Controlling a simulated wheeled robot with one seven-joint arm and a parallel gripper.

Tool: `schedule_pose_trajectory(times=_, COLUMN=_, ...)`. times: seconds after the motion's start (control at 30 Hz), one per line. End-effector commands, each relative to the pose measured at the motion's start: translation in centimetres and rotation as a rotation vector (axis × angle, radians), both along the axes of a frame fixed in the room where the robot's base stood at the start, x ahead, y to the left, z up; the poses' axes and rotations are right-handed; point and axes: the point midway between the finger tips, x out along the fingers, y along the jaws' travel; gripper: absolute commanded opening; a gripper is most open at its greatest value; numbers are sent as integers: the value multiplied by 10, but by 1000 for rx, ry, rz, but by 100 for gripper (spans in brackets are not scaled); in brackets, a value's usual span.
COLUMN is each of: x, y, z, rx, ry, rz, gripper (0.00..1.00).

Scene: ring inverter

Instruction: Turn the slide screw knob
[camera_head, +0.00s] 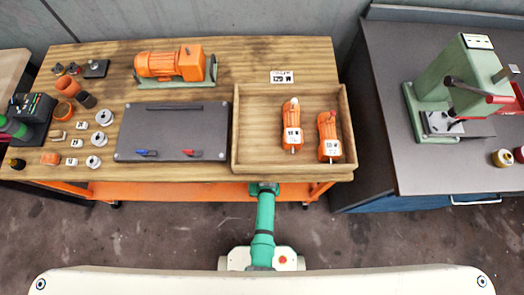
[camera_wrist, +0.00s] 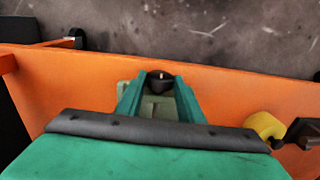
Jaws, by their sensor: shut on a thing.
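My gripper (camera_wrist: 156,84) is shut on a dark knob (camera_wrist: 160,77), which shows between the tips of its two green fingers in the wrist view. The knob has a small light mark on top and lies in front of an orange surface (camera_wrist: 75,85). I take it to be the slide screw knob, but its lower part is hidden by the fingers. In the head view, my gripper (camera_head: 264,188) is at the front edge of the wooden workbench (camera_head: 210,180), and the knob cannot be made out there.
A yellow part (camera_wrist: 265,126) and a dark part (camera_wrist: 304,132) sit right of the fingers. On the bench are a wooden tray (camera_head: 237,130) with two orange tools, a grey plate (camera_head: 170,120) and an orange motor (camera_head: 170,64). Floor in front is clear.

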Motion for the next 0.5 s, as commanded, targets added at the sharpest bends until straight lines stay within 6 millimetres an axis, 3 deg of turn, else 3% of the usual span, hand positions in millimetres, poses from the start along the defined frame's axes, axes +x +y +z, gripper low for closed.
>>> schedule_pose_trajectory(times=0.27, x=0, y=-3, z=0, rx=56, ry=1, rz=-4, gripper=12)
schedule_pose_trajectory(times=0.5, x=1, y=-7, z=-1, rx=214, ry=-1, rz=-4, gripper=12)
